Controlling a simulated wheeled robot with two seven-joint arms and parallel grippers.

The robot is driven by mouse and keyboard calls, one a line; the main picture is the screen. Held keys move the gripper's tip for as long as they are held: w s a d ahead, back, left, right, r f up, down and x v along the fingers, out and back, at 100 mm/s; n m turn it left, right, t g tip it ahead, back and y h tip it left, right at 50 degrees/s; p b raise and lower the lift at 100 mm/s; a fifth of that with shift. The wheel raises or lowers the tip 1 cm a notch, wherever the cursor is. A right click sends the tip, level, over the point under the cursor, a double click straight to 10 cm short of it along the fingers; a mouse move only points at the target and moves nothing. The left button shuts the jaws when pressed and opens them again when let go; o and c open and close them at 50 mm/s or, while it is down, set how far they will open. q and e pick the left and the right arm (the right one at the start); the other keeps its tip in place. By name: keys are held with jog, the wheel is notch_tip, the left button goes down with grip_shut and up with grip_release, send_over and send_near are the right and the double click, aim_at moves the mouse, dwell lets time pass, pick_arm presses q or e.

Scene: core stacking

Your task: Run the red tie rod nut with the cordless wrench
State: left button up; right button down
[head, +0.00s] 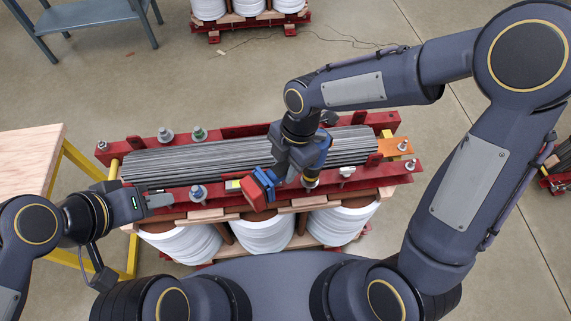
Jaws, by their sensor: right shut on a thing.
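The cordless wrench (263,186), with blue parts and a red end, is held by my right gripper (297,168) above the front of the core. My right arm and the wrench overlap, so the exact grip and the socket end are partly hidden. A bolt end (311,183) shows just below the wrench on the front red clamp beam; I cannot tell whether they touch. No nut is clearly red in this view. My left gripper (160,201) is at the left end of the front beam, clear of the wrench; its finger gap is too small to judge.
The grey laminated core (220,157) lies between red beams (365,187) over white coils (185,243). Nuts with green (199,133) and blue (198,192) marks stand on the beams. A wooden-topped table (30,160) is at left.

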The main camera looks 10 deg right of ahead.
jog(key=shift+d+b+x, duration=0.25)
jog(key=shift+b+x, duration=0.75)
jog(key=shift+x, duration=0.15)
dwell(4.2)
jog(key=shift+w, duration=0.15)
jog(key=shift+s+a+p+v, duration=0.1)
jog(key=shift+a+p+v, duration=0.1)
jog(key=shift+p+v, duration=0.75)
jog(key=shift+s+a+p+v, duration=0.2)
jog(key=shift+p+v, duration=0.6)
jog(key=shift+v, duration=0.3)
jog(key=shift+s+a+p+v, duration=0.1)
jog(key=shift+a+p+v, duration=0.15)
jog(key=shift+p+v, duration=0.7)
jog(key=shift+w+r, duration=0.1)
jog(key=shift+r, duration=0.2)
